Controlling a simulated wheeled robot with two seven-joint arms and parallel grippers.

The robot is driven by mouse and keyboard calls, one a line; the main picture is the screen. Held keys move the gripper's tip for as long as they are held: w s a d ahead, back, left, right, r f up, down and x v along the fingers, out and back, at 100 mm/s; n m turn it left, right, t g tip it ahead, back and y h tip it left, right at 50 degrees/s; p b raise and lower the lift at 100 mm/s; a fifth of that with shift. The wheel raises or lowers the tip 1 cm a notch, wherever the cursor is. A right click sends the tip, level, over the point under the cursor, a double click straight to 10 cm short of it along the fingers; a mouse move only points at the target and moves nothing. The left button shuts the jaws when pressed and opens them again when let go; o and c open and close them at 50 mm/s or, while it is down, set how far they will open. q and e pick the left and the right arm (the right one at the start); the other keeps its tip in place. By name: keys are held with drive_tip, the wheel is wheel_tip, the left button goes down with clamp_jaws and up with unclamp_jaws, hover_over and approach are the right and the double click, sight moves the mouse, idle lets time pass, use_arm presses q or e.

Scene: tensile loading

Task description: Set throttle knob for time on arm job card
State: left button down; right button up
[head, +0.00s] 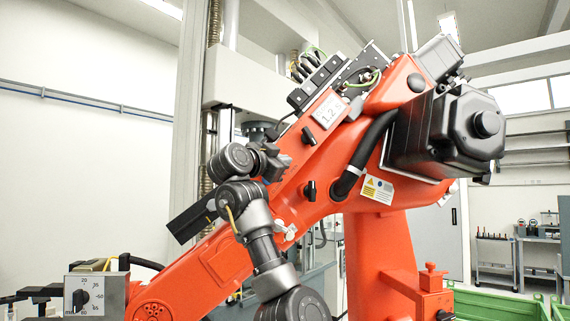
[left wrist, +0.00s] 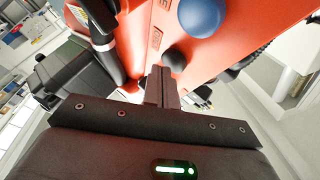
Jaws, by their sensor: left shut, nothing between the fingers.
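A grey box at the lower left of the head view carries a round dial with a black throttle knob (head: 82,298) and printed figures. The knob's exact pointing is too small to read surely. A white job card (head: 329,111) reading "1.2 s" is fixed on the orange arm (head: 225,262). My left gripper (head: 280,162) is in front of the orange arm, below and left of the card, well up and right of the knob. In the left wrist view its fingers (left wrist: 162,86) are shut and empty, pointing towards an orange surface. My right gripper is not in view.
The large orange arm with a black motor (head: 472,125) fills the middle and right. Black levers (head: 309,136) stick out of it near my gripper. The left wrist view shows a blue ball (left wrist: 203,15). Green bins (head: 490,305) stand at the lower right.

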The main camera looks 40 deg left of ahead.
use_arm(q)
drive_tip(key=shift+s+d, duration=0.3)
drive_tip(key=shift+d, duration=0.05)
drive_tip(key=shift+b, duration=0.3)
drive_tip(key=s+d+b, duration=0.1)
drive_tip(key=d, duration=0.1)
drive_tip(key=s+d+b, duration=0.2)
idle(0.6)
